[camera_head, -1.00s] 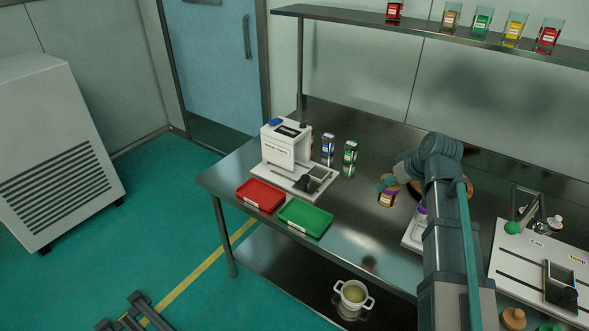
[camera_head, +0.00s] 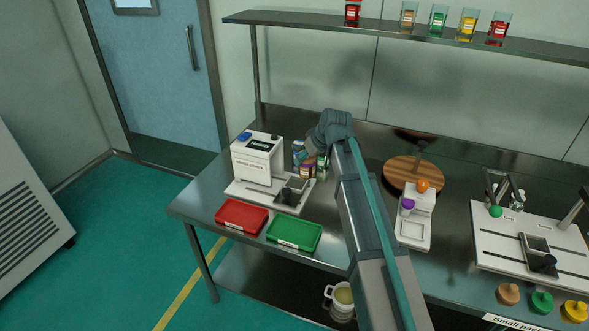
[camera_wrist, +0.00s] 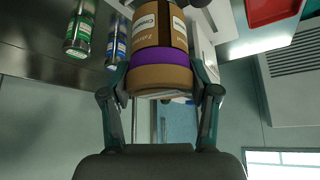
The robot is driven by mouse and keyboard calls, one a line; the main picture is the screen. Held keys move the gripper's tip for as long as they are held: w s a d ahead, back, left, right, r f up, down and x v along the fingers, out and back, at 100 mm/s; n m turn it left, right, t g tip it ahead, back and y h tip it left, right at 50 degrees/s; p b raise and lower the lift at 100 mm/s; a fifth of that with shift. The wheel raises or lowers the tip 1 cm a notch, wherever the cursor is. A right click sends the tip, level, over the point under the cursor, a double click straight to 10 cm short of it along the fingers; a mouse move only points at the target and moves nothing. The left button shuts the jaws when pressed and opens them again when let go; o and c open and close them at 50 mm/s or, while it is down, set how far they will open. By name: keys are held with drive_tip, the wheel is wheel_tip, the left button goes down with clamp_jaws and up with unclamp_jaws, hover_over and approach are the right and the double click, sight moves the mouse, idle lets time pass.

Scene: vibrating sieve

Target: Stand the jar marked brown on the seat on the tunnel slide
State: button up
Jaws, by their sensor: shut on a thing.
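My gripper (camera_wrist: 160,92) is shut on a brown jar (camera_wrist: 160,60) with a purple band and a white label; the label text is only partly readable. In the head view the jar (camera_head: 307,171) shows just right of the white tunnel machine (camera_head: 252,165), beside the arm's end. The machine's slide (camera_head: 250,190) reaches out in front of it, with a square seat (camera_head: 297,184) and a black knob (camera_head: 284,196). The jar is near the slide's far right end; whether it touches anything cannot be told.
A blue jar (camera_wrist: 116,45) and a green jar (camera_wrist: 78,36) stand close to the held jar. A red tray (camera_head: 241,216) and a green tray (camera_head: 294,235) lie in front of the slide. A wooden disc (camera_head: 400,172) and a white device (camera_head: 413,230) are to the right.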

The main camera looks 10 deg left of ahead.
drive_tip(key=p+x, duration=0.1)
drive_tip(key=x, duration=0.3)
drive_tip(key=w+p+x, duration=0.1)
drive_tip(key=x, duration=0.3)
drive_tip(key=w+r+p+x, duration=0.1)
drive_tip(key=x, duration=0.4)
drive_tip(key=shift+d+f+p, duration=0.1)
drive_tip(key=shift+f+p, duration=0.05)
drive_tip(key=shift+p, duration=0.2)
drive_tip(key=shift+f, duration=0.2)
drive_tip(key=shift+f, duration=0.2)
drive_tip(key=o, duration=1.3)
drive_tip(key=shift+o, duration=0.2)
drive_tip(key=shift+r, duration=0.1)
